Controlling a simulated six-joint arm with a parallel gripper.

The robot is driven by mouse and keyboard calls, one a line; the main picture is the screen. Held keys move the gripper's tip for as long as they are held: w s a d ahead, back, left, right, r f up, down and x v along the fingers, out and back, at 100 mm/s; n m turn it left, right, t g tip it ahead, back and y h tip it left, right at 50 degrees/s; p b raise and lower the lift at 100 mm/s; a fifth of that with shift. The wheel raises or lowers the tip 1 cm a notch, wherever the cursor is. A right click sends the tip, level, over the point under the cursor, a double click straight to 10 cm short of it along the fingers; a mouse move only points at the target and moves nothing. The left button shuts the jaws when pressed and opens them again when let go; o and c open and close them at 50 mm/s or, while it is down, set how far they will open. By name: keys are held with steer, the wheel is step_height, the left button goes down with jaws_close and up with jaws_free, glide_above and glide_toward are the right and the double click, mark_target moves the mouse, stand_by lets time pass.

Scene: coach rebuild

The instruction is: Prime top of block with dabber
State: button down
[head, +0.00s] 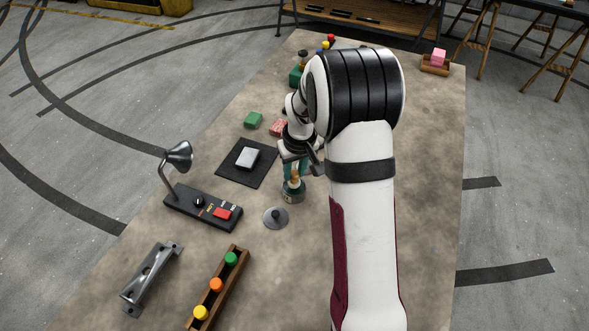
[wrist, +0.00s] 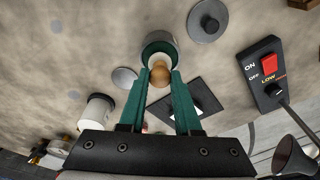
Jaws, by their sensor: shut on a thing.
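A pale grey block (head: 247,158) lies on a black mat (head: 233,172); the mat is partly hidden behind a finger in the wrist view (wrist: 207,122).
A grey lid (head: 275,217) lies near the pot. A switch box (head: 203,208) with a lamp (head: 178,156), a metal bracket (head: 151,277) and a wooden rack (head: 234,271) with coloured knobs stand at the front left.

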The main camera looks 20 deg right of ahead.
mark_target(294, 174)
steer(key=shift+f, duration=0.55)
stand_by(1.3)
steer(key=shift+r, duration=3.55)
